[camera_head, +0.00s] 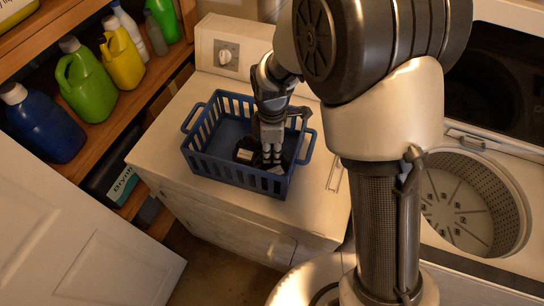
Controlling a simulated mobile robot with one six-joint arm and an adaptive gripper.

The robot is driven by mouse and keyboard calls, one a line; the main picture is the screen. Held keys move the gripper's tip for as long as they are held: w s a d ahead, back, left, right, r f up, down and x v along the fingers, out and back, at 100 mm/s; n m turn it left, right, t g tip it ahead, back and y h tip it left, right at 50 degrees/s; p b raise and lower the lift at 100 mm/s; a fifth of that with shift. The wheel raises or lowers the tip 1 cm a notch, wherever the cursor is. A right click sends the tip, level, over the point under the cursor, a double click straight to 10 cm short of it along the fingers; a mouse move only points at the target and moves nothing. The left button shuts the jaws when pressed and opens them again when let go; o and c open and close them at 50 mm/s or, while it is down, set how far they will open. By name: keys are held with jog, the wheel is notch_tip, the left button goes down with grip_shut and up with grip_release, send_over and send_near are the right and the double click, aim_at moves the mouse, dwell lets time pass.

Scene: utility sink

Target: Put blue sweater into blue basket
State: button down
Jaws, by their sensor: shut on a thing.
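The blue basket (232,174) is a slatted plastic crate with a handle at each end. It stands upright on top of the white machine left of my arm. My gripper (262,155) points down inside the basket, near its right front part, with the fingertips below the rim. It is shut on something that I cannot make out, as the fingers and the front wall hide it. Blue shows in the bottom of the basket, but I cannot tell whether it is the basket floor or cloth. I cannot pick out the blue sweater for certain.
A top-loading washer with an open, empty-looking drum (466,200) stands at the right. Wooden shelves with several bottles, among them a green jug (88,85) and a blue jug (42,125), are at the left. A white door (75,235) fills the lower left.

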notch_tip(320, 180, down, 3)
jog(key=shift+f, duration=0.15)
jog(key=shift+b, duration=0.3)
jog(key=c, duration=1.9)
grip_release()
jog(key=shift+f, duration=0.1)
jog(key=o, duration=0.5)
jog(key=shift+c, duration=0.2)
notch_tip(320, 180, up, 12)
jog(key=p, duration=0.2)
jog(key=shift+r+p, duration=0.25)
jog(key=shift+p, duration=0.15)
